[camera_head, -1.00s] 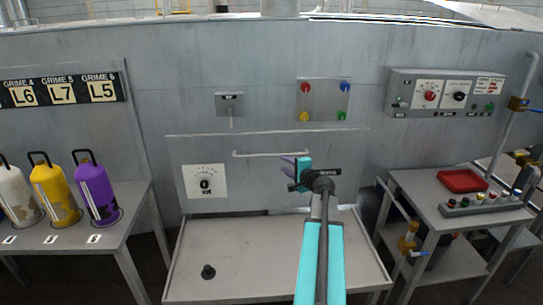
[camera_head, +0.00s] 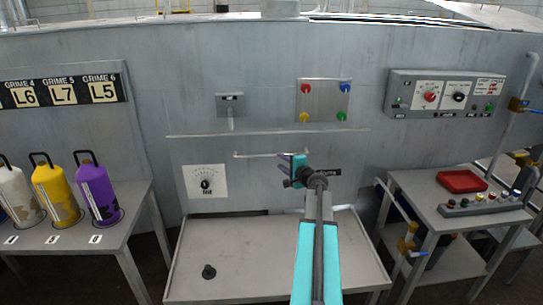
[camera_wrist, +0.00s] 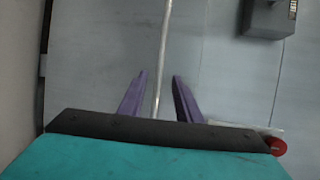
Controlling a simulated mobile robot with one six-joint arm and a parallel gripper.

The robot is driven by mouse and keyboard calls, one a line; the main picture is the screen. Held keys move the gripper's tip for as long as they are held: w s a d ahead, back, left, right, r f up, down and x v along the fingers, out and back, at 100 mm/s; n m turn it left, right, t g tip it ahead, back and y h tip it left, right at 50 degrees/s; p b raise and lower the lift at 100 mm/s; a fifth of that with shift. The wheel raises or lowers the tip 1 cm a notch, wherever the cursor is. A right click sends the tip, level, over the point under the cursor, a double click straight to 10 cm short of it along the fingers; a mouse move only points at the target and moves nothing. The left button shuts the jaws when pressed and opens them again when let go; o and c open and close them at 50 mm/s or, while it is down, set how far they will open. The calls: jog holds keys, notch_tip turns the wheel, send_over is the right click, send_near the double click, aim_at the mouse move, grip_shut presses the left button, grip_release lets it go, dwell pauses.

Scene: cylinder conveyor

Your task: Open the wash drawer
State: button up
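The wash drawer's likely front is the grey wall panel (camera_head: 255,190) with a thin horizontal bar handle (camera_head: 245,155) near its top. My gripper (camera_head: 284,163), with a teal body and purple fingers, is at the right part of this handle in the head view. In the wrist view, the fingers of my gripper (camera_wrist: 161,85) stand apart, with the pale handle bar (camera_wrist: 163,60) running lengthwise between them. Gaps show on both sides of the bar.
Colored bottles (camera_head: 97,192) stand on a left table. A right table holds a red tray (camera_head: 461,181). A dial plate (camera_head: 205,181) is left of the handle.

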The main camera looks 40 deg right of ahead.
aim_at(273, 156)
jog(key=shift+p+x, duration=1.3)
jog(key=shift+x, duration=3.7)
jog(key=shift+c, duration=0.3)
grip_shut()
jog(key=shift+f, duration=0.1)
